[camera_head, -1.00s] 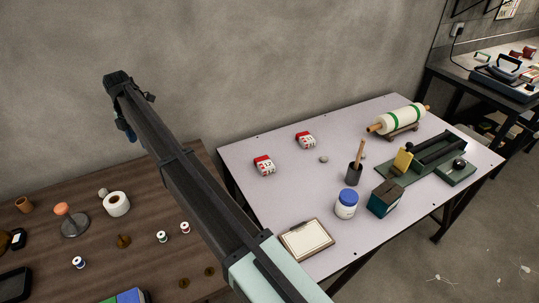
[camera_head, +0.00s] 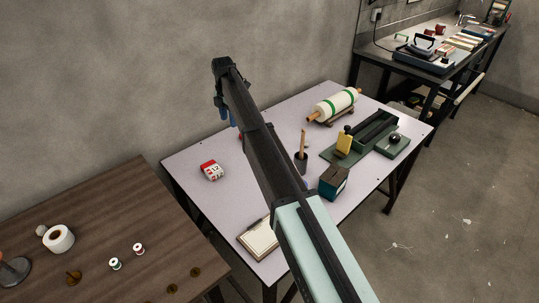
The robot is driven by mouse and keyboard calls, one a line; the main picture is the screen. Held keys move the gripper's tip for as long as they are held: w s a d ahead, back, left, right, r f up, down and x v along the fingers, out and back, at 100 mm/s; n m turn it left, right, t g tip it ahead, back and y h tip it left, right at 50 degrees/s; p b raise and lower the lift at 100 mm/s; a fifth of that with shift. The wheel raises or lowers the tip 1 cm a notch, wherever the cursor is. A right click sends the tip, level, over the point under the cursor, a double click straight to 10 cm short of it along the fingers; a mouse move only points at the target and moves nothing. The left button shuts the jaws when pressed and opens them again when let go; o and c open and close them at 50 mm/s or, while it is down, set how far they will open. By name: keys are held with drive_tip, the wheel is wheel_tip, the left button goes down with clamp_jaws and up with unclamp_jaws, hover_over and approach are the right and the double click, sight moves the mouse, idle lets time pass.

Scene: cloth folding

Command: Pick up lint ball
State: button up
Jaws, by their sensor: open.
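A small grey ball (camera_head: 41,230), which may be a lint ball, lies on the brown table beside the white roll. Another small grey ball, seen earlier on the pale table near the red-and-white blocks, is hidden now behind my arm. My gripper (camera_head: 228,112) hangs at the far end of my raised arm, in front of the grey wall near the pale table's back edge. Its blue-tipped fingers are small in view; it is open, and I see nothing between them.
The pale table (camera_head: 190,163) holds a red-and-white block (camera_head: 212,171), a cup with a stick (camera_head: 301,162), a dark green box (camera_head: 333,183), a clipboard (camera_head: 259,238) and a rolling pin (camera_head: 335,105). The brown table (camera_head: 110,205) holds a white roll (camera_head: 58,239) and spools (camera_head: 115,264).

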drive_tip(key=w+d+f+m, duration=0.1)
drive_tip(key=d+f+m, duration=0.1)
drive_tip(key=d+m, duration=0.95)
drive_tip(key=d+f+m, duration=0.1)
drive_tip(key=f+m, duration=0.3)
drive_tip(key=m, duration=0.4)
drive_tip(key=d+f+m, duration=0.2)
drive_tip(key=f+m, duration=0.3)
drive_tip(key=m, duration=0.3)
drive_tip(key=s+d+f+m, duration=0.1)
drive_tip(key=f+m, duration=0.4)
drive_tip(key=m, duration=0.4)
drive_tip(key=shift+s+d+f, duration=0.1)
drive_tip(key=shift+d+f, duration=0.05)
drive_tip(key=shift+d, duration=0.15)
clamp_jaws()
